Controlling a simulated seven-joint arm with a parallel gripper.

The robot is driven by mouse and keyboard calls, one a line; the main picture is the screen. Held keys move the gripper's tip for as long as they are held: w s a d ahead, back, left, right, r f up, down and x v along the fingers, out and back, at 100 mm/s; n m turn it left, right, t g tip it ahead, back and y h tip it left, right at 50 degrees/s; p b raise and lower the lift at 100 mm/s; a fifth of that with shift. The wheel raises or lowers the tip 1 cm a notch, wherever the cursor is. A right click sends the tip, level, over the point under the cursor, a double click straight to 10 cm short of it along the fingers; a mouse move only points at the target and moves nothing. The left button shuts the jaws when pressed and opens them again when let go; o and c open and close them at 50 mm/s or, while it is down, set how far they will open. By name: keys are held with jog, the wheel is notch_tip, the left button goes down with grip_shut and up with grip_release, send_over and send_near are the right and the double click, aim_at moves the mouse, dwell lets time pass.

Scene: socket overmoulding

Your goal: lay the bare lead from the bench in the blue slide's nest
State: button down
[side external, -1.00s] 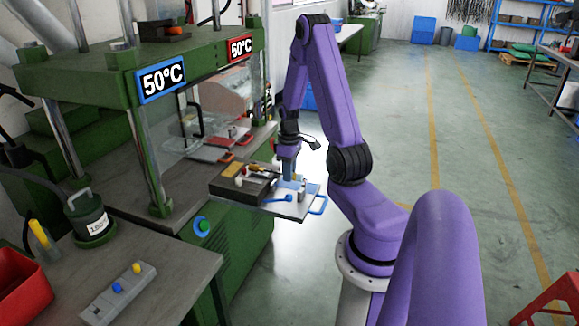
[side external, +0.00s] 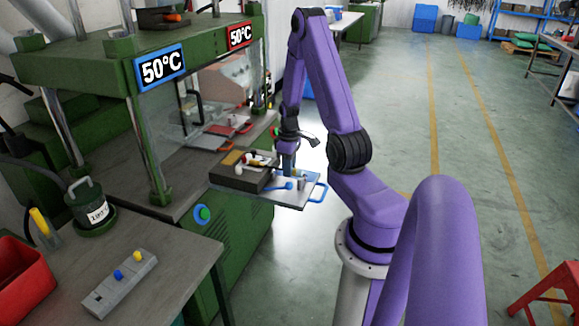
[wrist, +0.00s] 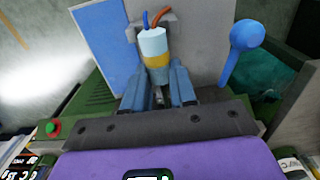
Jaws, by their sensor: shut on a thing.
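My gripper (wrist: 159,92) is shut on the bare lead (wrist: 155,48), a pale cylinder with a yellow band and an orange and a blue wire at its far end. In the wrist view the wires lie at a grey notched block (wrist: 169,20) on the slide's grey plate. I cannot tell whether the lead rests in the nest or is just above it. In the side view my gripper (side external: 289,167) points down over the blue slide (side external: 294,195), which is drawn out at the press front and has a blue loop handle. The lead is too small to tell there.
A blue ball-ended lever (wrist: 246,36) stands right of the lead in the wrist view. A dark block (side external: 240,178) with small parts lies left of the slide. The green press (side external: 150,200) rises behind. The bench (side external: 150,285) holds a grey strip (side external: 120,283) and a red bin (side external: 22,280).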

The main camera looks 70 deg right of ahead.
jog(key=c, duration=0.8)
grip_release()
jog(key=shift+r, duration=0.1)
notch_tip(320, 180, up, 17)
jog(key=shift+r, duration=0.15)
